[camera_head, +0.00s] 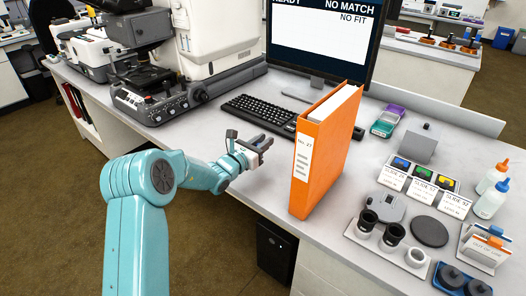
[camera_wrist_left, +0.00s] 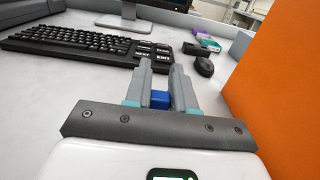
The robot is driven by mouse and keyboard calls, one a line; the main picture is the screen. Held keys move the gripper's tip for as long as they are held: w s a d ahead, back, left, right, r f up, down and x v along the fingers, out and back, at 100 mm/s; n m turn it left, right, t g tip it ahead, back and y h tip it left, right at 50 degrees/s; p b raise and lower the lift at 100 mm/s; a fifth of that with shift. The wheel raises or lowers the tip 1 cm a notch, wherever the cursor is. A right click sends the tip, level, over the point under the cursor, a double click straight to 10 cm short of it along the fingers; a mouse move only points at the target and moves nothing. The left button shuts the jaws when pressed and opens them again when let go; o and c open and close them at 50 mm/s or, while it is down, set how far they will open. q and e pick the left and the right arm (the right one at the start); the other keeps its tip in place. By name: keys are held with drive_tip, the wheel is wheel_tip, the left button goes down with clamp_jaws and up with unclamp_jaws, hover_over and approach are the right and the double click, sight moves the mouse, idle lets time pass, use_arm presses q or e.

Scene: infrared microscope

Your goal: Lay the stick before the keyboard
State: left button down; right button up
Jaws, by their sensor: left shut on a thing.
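My left gripper (camera_head: 262,147) is over the desk in front of the black keyboard (camera_head: 262,112), left of the orange binder. In the left wrist view its fingers (camera_wrist_left: 160,72) are shut on a small blue stick (camera_wrist_left: 160,99), held low between them. The stick cannot be made out in the head view. The keyboard (camera_wrist_left: 80,42) lies ahead and to the left in the wrist view, apart from the fingers. Bare desk shows between the gripper and the keyboard. My right gripper is not in view.
The orange binder (camera_head: 322,165) stands upright close on the right. A microscope (camera_head: 150,90) stands to the left and a monitor (camera_head: 325,35) behind the keyboard. A dark mouse (camera_wrist_left: 203,66) lies beyond the fingers. Slides, bottles (camera_head: 490,195) and holders fill the right side.

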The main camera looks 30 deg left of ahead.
use_arm(q)
wheel_tip(320, 180, down, 4)
drive_tip(key=shift+w+r, duration=0.1)
drive_tip(key=shift+r, duration=0.2)
drive_tip(key=shift+f+b, duration=0.55)
drive_tip(key=shift+b, duration=0.1)
drive_tip(key=c, duration=0.9)
unclamp_jaws()
drive_tip(key=shift+r, duration=0.1)
drive_tip(key=shift+c, duration=0.2)
drive_tip(key=shift+r+p, duration=0.45)
drive_tip(key=shift+p, duration=0.1)
drive_tip(key=shift+s+a, duration=0.1)
drive_tip(key=shift+s, duration=0.2)
drive_tip(key=s, duration=1.1)
drive_tip(key=shift+s+a, duration=0.25)
drive_tip(key=shift+a, duration=0.1)
